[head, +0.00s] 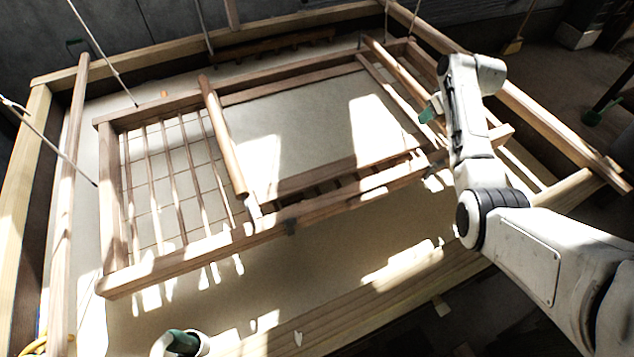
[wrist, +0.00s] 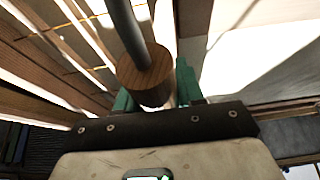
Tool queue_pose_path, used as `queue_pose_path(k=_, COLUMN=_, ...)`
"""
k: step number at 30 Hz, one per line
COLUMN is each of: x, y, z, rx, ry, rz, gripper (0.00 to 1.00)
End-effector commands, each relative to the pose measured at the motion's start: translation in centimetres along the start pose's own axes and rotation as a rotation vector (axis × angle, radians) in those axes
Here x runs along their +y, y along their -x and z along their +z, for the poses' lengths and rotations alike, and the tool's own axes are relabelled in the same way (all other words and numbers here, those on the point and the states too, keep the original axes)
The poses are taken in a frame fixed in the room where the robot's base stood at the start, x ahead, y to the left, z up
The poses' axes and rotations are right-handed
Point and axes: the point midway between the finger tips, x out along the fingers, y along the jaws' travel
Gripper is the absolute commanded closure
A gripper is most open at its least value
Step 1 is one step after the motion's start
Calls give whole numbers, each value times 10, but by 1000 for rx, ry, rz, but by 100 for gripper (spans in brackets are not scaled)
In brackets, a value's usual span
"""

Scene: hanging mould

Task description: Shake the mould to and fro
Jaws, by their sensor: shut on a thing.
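The mould (head: 180,260) is a large rectangular wooden frame hung on cords, with slats and thin wires across its left part and a pale panel in its right part. A loose-looking wooden bar (head: 222,135) crosses its middle. My gripper (head: 430,113), with green fingers, is at the mould's right end, and my arm hides part of that end. In the wrist view the fingers (wrist: 155,88) stand on either side of a round wooden piece (wrist: 148,77) with a grey rod rising from it. They are shut on it. How it joins the mould is hidden.
A thick timber surround (head: 25,190) encloses the mould, with a pale surface (head: 330,250) below. Several cords (head: 100,52) run up from the mould and could be obstacles. A green-and-white object (head: 182,342) stands at the front edge. Floor shows at the right.

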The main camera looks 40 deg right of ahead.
Motion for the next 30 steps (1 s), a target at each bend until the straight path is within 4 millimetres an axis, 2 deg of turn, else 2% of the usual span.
queue_pose_path(k=2, x=0, y=-5, z=-4, rx=-2, ry=1, rz=-1, gripper=100)
queue_pose_path(k=13, x=-1, y=1, z=-4, rx=-3, ry=-1, rz=-2, gripper=100)
queue_pose_path(k=24, x=-1, y=29, z=47, rx=-5, ry=-4, rz=-4, gripper=100)
queue_pose_path(k=30, x=-1, y=33, z=65, rx=-4, ry=-1, rz=-2, gripper=100)
